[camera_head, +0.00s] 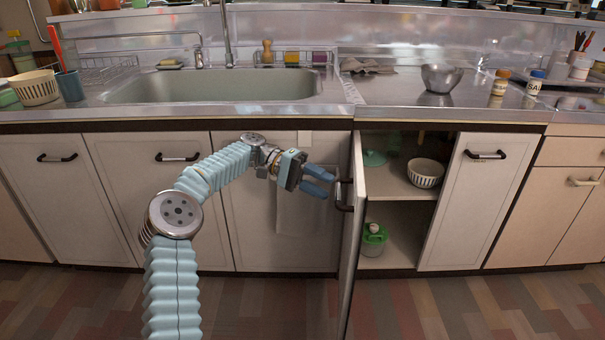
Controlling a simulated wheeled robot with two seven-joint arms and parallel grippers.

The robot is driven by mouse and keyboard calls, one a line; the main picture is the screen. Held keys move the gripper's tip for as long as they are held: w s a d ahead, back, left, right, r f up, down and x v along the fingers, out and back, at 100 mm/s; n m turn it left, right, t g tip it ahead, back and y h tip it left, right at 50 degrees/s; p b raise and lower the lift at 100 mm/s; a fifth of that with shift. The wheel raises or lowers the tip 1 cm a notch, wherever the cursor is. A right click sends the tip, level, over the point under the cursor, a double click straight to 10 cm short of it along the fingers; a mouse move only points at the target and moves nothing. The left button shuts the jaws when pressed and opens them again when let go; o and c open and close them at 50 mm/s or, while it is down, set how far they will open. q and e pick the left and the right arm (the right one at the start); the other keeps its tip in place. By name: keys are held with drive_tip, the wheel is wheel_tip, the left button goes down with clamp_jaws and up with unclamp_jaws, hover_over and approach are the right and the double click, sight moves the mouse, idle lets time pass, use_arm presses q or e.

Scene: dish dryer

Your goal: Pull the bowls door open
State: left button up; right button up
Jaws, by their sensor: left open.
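A cabinet door (353,215) under the right part of the counter stands swung open, seen almost edge-on. Its black handle (343,194) faces left, towards my left gripper. The cupboard behind it shows a striped bowl (425,172) on the upper shelf. My left gripper (322,182) is open, with its blue fingers pointing right, close to the handle. I cannot tell whether a finger touches the handle. My right gripper is not in view.
The cupboard also holds a green-lidded jar (373,240) on the lower level. Above are the sink (215,86) and a metal bowl (441,78) on the counter. A cloth (297,205) hangs behind my left gripper. The floor in front is clear.

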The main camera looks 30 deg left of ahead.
use_arm(q)
drive_tip(key=a+r+p, duration=0.1)
drive_tip(key=a+p, duration=0.1)
drive_tip(key=a, duration=0.6)
drive_tip(key=shift+w+r, duration=0.25)
drive_tip(key=shift+r, duration=0.05)
drive_tip(key=shift+s, duration=0.15)
